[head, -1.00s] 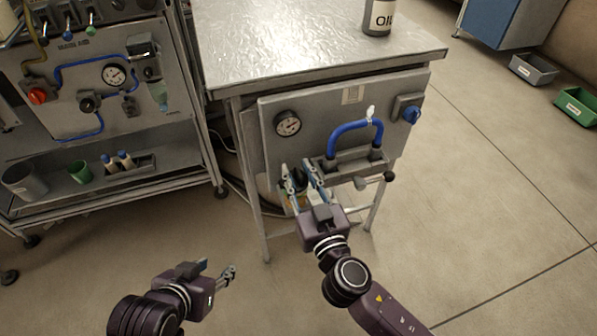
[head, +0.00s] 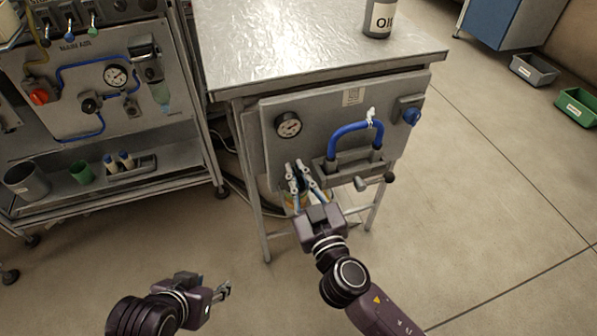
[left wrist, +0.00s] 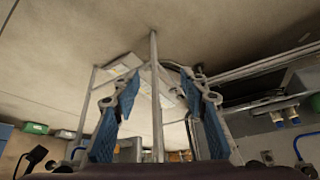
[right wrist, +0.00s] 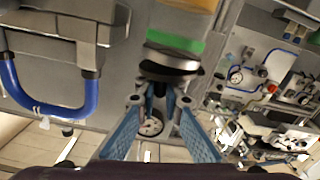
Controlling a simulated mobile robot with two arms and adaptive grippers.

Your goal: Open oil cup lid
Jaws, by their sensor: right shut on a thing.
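The oil cup hangs low on the front of the grey panel; its yellowish body (head: 297,201) is mostly hidden behind my right gripper in the head view. In the right wrist view, its orange and green body (right wrist: 176,42) shows at the top, with a silver band and a dark round lid (right wrist: 182,72). My right gripper (head: 302,172) is shut on the lid's dark knob, which also shows between the fingertips (right wrist: 158,100). The lid appears close against the cup; I cannot tell if there is a gap. My left gripper (head: 226,290) is open and empty, low and away from the panel.
Right of the cup, a blue hose handle (head: 350,130), a grey block and a small lever (head: 361,184) stick out. A pressure gauge (head: 288,125) is above. An oil can (head: 380,17) stands on the metal tabletop (head: 300,45). A cart (head: 120,190) is at left.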

